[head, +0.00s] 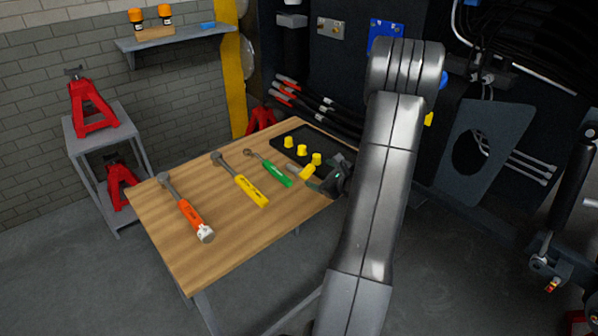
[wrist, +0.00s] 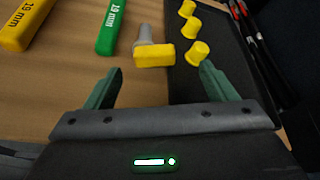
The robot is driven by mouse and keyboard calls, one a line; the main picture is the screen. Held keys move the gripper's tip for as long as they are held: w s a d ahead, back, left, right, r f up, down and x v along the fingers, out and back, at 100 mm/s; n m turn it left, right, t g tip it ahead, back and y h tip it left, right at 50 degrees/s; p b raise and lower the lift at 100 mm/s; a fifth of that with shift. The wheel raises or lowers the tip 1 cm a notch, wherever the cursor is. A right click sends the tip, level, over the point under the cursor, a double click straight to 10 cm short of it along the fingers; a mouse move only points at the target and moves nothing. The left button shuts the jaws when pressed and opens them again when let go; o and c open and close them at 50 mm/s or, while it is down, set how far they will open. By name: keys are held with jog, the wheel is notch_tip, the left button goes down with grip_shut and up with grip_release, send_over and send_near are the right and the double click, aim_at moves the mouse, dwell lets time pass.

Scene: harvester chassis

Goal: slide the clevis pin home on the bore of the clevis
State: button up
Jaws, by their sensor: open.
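A clevis pin with a grey shank and a yellow block-like head lies on the wooden table; its head (wrist: 154,54) is in the wrist view just beyond the gap between my fingertips, beside the black tray. It also shows small in the head view (head: 307,172). My gripper (wrist: 160,72) is open and empty, its green fingers on either side of the pin's line, apart from it. In the head view my gripper (head: 318,183) is low over the table's right end, partly hidden by my arm. A bracket that may be the clevis (head: 545,262) is at the lower right; its bore is too small to make out.
A black tray (wrist: 222,72) with three yellow caps (wrist: 197,53) lies right of the pin. A green-handled wrench (head: 279,174), a yellow-handled one (head: 251,190) and an orange-handled tool (head: 190,214) lie to the left. Hoses and dark chassis panels stand behind.

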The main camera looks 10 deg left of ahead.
aim_at(305, 169)
jog(key=shift+w+a+f, duration=0.2)
jog(key=shift+w+a, duration=0.15)
jog(key=shift+a, duration=0.4)
jog(key=p+x, duration=0.1)
jog(key=x, duration=0.3)
jog(key=shift+s+a, duration=0.1)
jog(key=shift+a, duration=0.15)
jog(key=c, duration=1)
jog(key=shift+c, duration=1.3)
jog(key=shift+r, duration=0.15)
